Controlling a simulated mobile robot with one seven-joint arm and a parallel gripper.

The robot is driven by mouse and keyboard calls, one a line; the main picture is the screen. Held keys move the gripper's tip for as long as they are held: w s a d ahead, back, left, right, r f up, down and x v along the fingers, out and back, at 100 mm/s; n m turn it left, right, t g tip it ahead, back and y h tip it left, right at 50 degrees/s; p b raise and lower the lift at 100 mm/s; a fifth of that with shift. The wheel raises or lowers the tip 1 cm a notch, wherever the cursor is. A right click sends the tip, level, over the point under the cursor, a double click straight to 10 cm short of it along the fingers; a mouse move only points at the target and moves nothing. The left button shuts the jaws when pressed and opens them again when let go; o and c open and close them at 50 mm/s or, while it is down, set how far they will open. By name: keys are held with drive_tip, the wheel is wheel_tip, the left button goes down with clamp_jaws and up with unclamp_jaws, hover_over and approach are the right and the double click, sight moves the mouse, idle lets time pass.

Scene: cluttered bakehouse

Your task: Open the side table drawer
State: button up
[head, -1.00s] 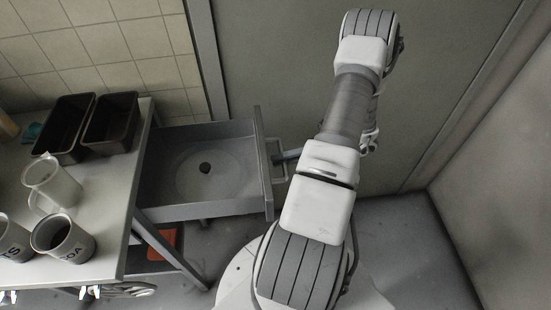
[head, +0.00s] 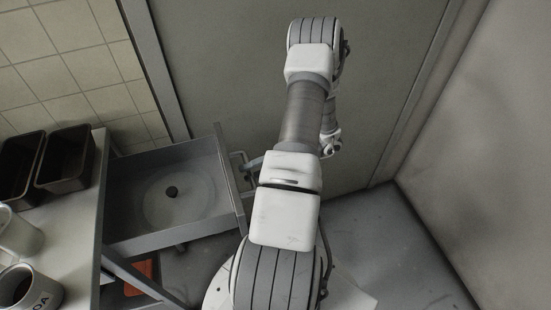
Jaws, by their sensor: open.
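The side table (head: 101,190) stands at the left with a pale top. Its grey metal drawer (head: 215,205) is pulled far out to the right, and its inside is in plain view. The bar handle (head: 240,162) is on the drawer's front. My gripper (head: 252,164) is open at the handle, mostly hidden behind my arm. Only a bluish-grey tip shows, and I cannot tell whether it touches the bar.
Two dark tins (head: 66,158) and mugs (head: 30,288) stand on the table top. An orange thing (head: 141,275) lies below the drawer. A wall (head: 230,90) is close behind, and another wall (head: 455,150) is at the right. Bare floor (head: 390,250) shows at lower right.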

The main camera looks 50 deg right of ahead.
drive_tip(key=v, duration=1.6)
drive_tip(key=shift+d, duration=0.25)
drive_tip(key=shift+s, duration=0.1)
